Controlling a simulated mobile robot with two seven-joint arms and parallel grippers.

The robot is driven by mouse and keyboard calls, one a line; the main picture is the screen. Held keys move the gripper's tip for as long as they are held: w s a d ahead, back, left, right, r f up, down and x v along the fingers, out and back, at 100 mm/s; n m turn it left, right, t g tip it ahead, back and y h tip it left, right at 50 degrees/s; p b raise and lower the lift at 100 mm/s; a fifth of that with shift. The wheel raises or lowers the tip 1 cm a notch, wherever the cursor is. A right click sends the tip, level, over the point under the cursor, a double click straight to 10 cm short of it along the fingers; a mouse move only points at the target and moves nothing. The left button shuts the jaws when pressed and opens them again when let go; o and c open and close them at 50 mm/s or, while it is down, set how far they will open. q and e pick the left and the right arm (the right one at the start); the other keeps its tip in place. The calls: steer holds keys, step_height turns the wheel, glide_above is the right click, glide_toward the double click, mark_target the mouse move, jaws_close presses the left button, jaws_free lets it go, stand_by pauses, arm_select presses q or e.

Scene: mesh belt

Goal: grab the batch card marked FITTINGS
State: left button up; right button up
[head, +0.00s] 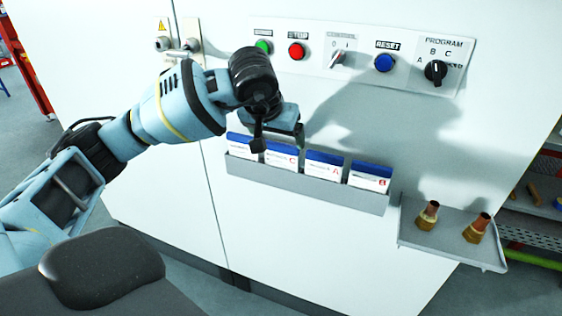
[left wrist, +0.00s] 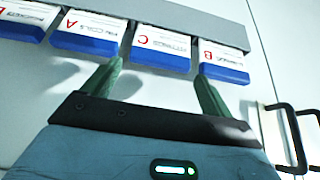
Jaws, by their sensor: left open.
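Several batch cards with blue top edges stand in a grey rack (head: 305,188) on the machine front. The card with a red C (head: 282,157), second from the left in the head view, appears to be the FITTINGS card; its small print is hard to read. It also shows in the left wrist view (left wrist: 160,43), upside down. My left gripper (head: 278,138) is open and empty just above and in front of it. In the left wrist view its two green fingers (left wrist: 158,72) point toward this card, one near each side. My right gripper is out of view.
The B card (left wrist: 222,58) and A card (head: 324,166) flank it closely. Above are the control panel's buttons and knobs (head: 365,58). A small shelf (head: 450,238) with two brass-coloured fittings (head: 428,215) is at right. Door handles (left wrist: 285,130) show beside the gripper.

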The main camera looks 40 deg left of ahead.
mark_target(281, 145)
arm_select(q)
steer(key=x, duration=0.2)
steer(key=shift+w+f, duration=0.1)
steer(key=shift+f, duration=0.15)
steer(key=shift+w+a+f, duration=0.15)
steer(key=shift+w+f, duration=0.1)
steer(key=shift+f, duration=0.2)
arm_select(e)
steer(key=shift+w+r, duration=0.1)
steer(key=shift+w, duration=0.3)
arm_select(q)
steer(key=c, duration=0.9)
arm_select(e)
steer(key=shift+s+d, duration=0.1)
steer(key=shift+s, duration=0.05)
arm_select(q)
steer(key=shift+r, duration=0.1)
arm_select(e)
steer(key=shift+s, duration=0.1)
arm_select(q)
steer(key=shift+r, duration=0.1)
